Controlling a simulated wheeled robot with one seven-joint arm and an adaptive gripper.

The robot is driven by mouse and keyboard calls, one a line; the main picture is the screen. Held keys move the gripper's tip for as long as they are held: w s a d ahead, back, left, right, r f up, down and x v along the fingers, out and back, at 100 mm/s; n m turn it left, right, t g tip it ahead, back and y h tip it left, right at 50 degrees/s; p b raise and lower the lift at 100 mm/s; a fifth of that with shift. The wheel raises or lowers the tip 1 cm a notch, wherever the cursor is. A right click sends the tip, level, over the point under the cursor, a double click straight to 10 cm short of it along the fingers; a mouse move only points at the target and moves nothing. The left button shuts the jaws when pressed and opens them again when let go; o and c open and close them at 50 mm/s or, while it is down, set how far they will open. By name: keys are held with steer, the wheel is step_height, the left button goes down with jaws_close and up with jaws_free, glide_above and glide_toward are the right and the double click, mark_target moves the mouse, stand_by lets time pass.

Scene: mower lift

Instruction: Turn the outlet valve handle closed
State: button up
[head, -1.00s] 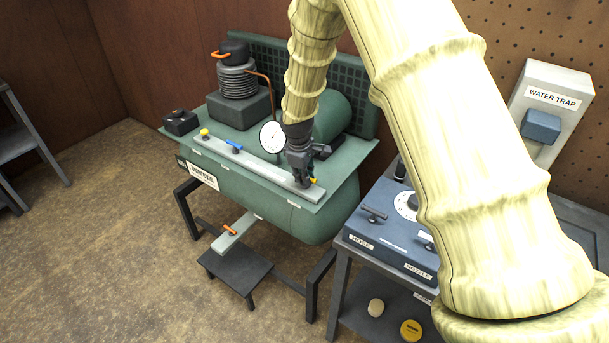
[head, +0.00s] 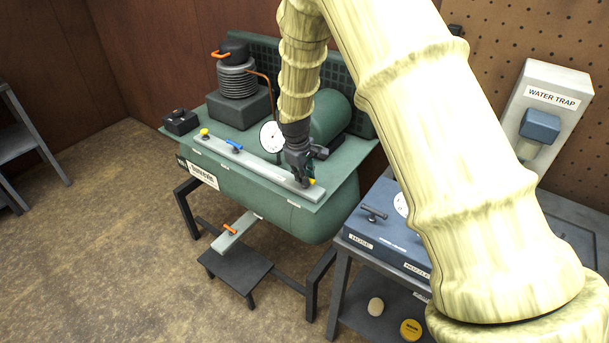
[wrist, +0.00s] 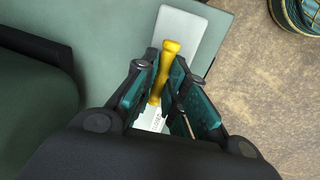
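A yellow valve handle (wrist: 163,72) lies between my gripper's fingers in the wrist view, roughly in line with the pale rail under it. In the head view only a little of this yellow handle (head: 312,182) shows, at the right end of the rail on the green tank unit. My gripper (head: 308,172) points down over that end. In the wrist view the fingers (wrist: 164,82) stand close on both sides of the handle. Whether both press on it cannot be told.
The rail (head: 268,171) also carries a blue handle (head: 234,145) and another yellow one (head: 204,133). An orange handle (head: 230,229) sits on a lower bracket. A blue panel (head: 385,235) is at right.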

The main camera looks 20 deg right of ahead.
steer(key=o, duration=0.3)
steer(key=shift+w+a+r, duration=0.15)
steer(key=shift+w+r, duration=0.05)
steer(key=shift+w, duration=0.1)
steer(key=shift+a+f, duration=0.15)
steer(key=shift+s, duration=0.15)
steer(key=shift+d+r, duration=0.2)
steer(key=r, duration=0.3)
steer(key=s+a+r, duration=0.1)
steer(key=r, duration=0.3)
steer(key=a+r, duration=0.1)
steer(key=r, duration=0.3)
steer(key=shift+s+a+r, duration=0.1)
steer(key=shift+s+r, duration=0.05)
steer(key=shift+r, duration=0.05)
